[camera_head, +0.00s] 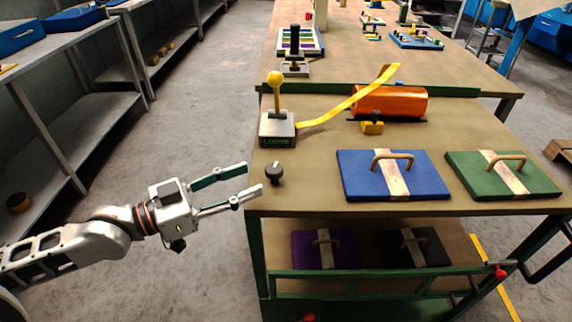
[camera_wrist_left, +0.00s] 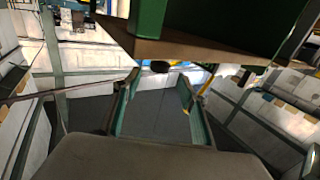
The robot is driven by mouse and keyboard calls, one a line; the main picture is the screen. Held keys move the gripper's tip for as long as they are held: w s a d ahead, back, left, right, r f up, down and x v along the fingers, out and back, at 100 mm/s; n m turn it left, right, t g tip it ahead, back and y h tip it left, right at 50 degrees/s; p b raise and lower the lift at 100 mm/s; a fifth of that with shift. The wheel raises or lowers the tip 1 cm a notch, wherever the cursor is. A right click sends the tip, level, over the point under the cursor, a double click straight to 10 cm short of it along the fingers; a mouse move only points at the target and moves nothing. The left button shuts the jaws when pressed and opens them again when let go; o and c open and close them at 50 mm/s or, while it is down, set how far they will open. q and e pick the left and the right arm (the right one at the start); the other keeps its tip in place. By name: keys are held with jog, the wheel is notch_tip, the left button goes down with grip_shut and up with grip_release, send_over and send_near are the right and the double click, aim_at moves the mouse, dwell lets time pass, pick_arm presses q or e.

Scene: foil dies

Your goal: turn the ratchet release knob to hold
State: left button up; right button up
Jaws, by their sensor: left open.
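The ratchet release knob (camera_head: 274,173), small, dark and round with a pale mark, stands at the table's near left corner. My left gripper (camera_head: 254,179) is open and empty, at the table's left edge, its fingertips pointing at the knob just to their right. They look close to the knob; contact cannot be told. In the left wrist view a dark round thing, probably the knob (camera_wrist_left: 160,66), shows beyond and between the open fingertips (camera_wrist_left: 159,80). Behind the knob is a grey ratchet box (camera_head: 277,128) with a yellow-balled lever and a green display that seems to read LOOSE. My right gripper is not in view.
A yellow strap (camera_head: 345,106) runs from the box to an orange roll (camera_head: 392,102). Blue (camera_head: 352,187) and green (camera_head: 468,186) handled plates lie on the wooden table (camera_head: 310,190), right of the knob. Purple and black handled plates sit on the lower shelf. Floor left of the table is clear.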

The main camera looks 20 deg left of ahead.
aim_at(266, 173)
pick_arm(q)
jog(key=shift+x, duration=3.7)
jog(key=c, duration=1.1)
